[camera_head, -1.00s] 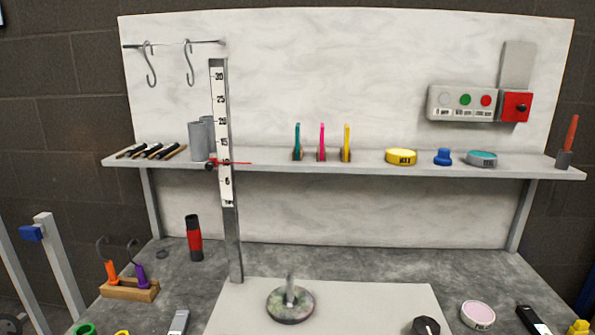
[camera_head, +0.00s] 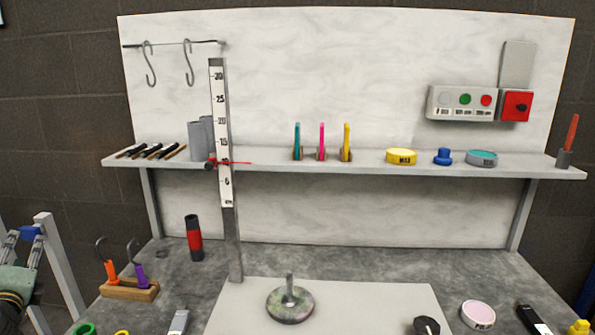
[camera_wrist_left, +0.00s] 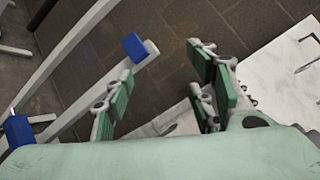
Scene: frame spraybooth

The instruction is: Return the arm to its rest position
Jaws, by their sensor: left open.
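My left gripper (camera_head: 20,243) shows at the left edge of the head view, in front of the grey frame with the blue block and left of the workbench. In the left wrist view its green-padded fingers (camera_wrist_left: 160,98) are spread apart with nothing between them. Part of my left arm is cut off by the head view's left edge. My right gripper is not in either current view.
A grey frame post (camera_head: 62,265) with a blue block (camera_head: 31,233) stands close to my left gripper. A wooden holder (camera_head: 130,290) with orange and purple handled tools sits on the bench's left. A shelf (camera_head: 350,167) crosses the bench, and a vertical scale (camera_head: 221,130) stands before it.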

